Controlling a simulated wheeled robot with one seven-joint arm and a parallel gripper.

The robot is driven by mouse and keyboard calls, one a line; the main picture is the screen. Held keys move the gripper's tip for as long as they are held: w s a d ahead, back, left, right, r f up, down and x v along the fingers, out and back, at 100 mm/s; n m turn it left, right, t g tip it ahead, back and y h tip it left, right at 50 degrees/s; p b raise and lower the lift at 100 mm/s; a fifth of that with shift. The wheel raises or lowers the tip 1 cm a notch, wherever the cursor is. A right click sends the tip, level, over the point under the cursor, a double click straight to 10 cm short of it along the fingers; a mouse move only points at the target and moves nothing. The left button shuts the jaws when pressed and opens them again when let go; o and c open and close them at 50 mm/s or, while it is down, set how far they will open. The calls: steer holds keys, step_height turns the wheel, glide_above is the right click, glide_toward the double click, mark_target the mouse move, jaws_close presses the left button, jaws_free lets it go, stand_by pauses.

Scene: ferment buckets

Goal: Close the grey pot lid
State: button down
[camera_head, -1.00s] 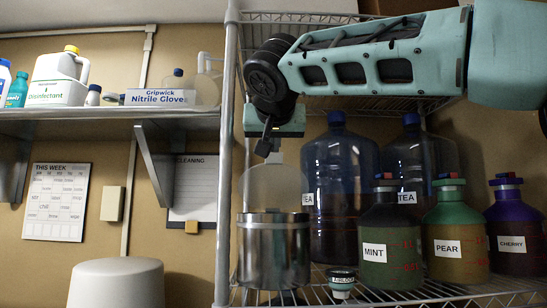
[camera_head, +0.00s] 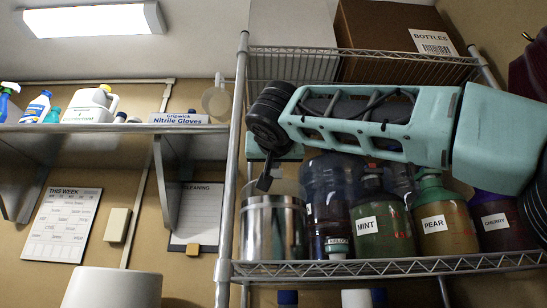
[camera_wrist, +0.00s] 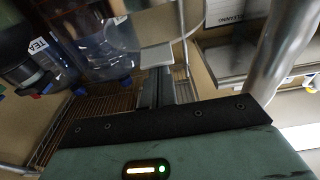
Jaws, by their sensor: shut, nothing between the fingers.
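The grey metal pot (camera_head: 272,232) stands on the wire shelf at the left end, beside the shelf post. Its pale lid (camera_head: 284,187) shows only in part above the rim, raised at the back and partly hidden by my gripper. My gripper (camera_head: 264,184) is shut and empty, pointing down just above the pot's rim, in front of the lid. I cannot tell whether it touches the lid. In the wrist view my shut fingers (camera_wrist: 165,85) point to a pale grey flat piece (camera_wrist: 156,55), which may be the lid.
Right of the pot stand bottles labelled MINT (camera_head: 378,230), PEAR (camera_head: 443,224) and CHERRY (camera_head: 502,222), with large blue jugs (camera_head: 330,180) behind. A metal post (camera_head: 231,180) is close on the left. A wall shelf (camera_head: 110,128) holds cleaning supplies and a gloves box.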

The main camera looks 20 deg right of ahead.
steer(key=f+b, duration=0.2)
steer(key=f+t+b, duration=0.1)
steer(key=b, duration=0.1)
steer(key=shift+s+a+f, duration=0.1)
steer(key=shift+s+f, duration=0.1)
steer(key=shift+s, duration=0.05)
step_height(320, 180, down, 2)
steer(key=b, duration=0.4)
steer(key=shift+s+f, duration=0.1)
steer(key=shift+a+f, duration=0.1)
steer(key=shift+f, duration=0.05)
